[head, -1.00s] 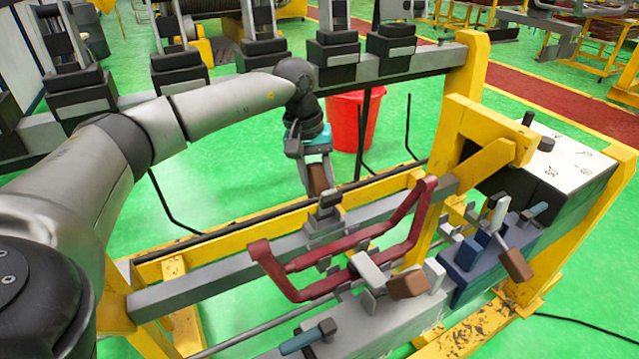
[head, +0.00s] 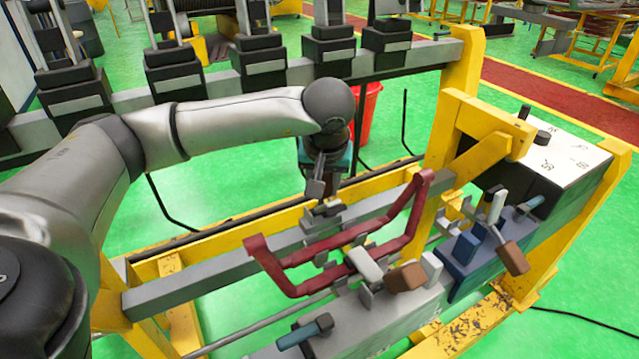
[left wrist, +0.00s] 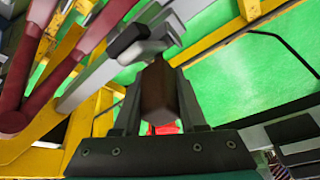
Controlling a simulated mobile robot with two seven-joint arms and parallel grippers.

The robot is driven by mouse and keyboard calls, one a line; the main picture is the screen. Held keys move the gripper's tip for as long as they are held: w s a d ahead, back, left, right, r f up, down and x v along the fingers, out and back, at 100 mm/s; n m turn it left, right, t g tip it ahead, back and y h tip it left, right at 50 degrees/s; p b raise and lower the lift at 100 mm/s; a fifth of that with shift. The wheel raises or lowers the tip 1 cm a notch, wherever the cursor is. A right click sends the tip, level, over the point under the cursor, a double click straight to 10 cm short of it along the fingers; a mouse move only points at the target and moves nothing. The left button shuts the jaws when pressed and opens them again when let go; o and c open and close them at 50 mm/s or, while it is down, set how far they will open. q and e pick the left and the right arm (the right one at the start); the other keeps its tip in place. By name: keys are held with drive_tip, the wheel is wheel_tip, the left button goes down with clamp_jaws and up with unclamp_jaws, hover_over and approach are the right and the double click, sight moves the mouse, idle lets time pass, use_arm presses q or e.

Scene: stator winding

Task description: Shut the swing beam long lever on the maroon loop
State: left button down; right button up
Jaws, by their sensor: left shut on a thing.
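The maroon loop (head: 270,268) lies along the grey swing beam (head: 180,288), its right end rising upward; it also shows at the left of the left wrist view (left wrist: 98,32). My left gripper (head: 318,188) hangs over the beam behind the loop, near the small grey clamp (head: 322,210). In the left wrist view my gripper (left wrist: 158,112) is shut on the brown grip of the long lever (left wrist: 157,90). The grip is hidden in the head view. I cannot tell whether the clamp touches the loop. My right gripper is out of view.
In front of the loop stand a clamp with a brown handle (head: 406,277) and a teal-handled lever (head: 305,333). A blue clamp (head: 468,255) is at right. Yellow posts (head: 440,180) rise beside the loop's right end. A red bucket (head: 368,110) stands behind my arm.

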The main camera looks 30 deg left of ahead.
use_arm(q)
drive_tip(key=shift+s+d+t+y+b, duration=0.15)
drive_tip(key=shift+d+t+y+b, duration=0.3)
drive_tip(key=shift+y, duration=0.25)
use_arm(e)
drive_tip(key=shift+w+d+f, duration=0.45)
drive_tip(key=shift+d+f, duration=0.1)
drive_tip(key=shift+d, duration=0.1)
use_arm(q)
drive_tip(key=shift+c, duration=2.4)
unclamp_jaws()
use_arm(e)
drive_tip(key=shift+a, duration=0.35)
use_arm(q)
drive_tip(key=shift+s+r, duration=0.1)
drive_tip(key=p+v, duration=0.4)
drive_tip(key=v, duration=1.1)
drive_tip(key=shift+d, duration=0.25)
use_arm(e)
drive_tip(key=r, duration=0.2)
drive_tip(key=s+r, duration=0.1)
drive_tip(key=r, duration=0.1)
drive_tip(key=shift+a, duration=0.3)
